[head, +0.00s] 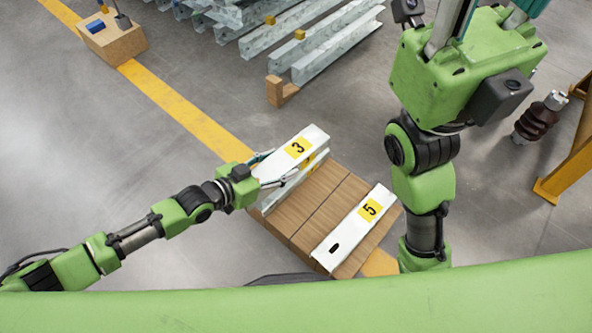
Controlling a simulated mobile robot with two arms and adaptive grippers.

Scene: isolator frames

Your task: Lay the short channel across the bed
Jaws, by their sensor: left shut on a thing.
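A white channel marked 3 (284,158) is at the far left part of the wooden plank bed (318,207). My left gripper (274,170) is shut on its near left end. Under it another white side and a yellow label show, partly hidden, and I cannot tell whether the held channel touches what is below. A white channel marked 5 (345,238) with a slot near its near end lies along the right side of the bed.
Several grey metal channels (340,40) lie on the floor at the top with wooden blocks. A wooden box (114,42) stands top left. The floor at left is clear.

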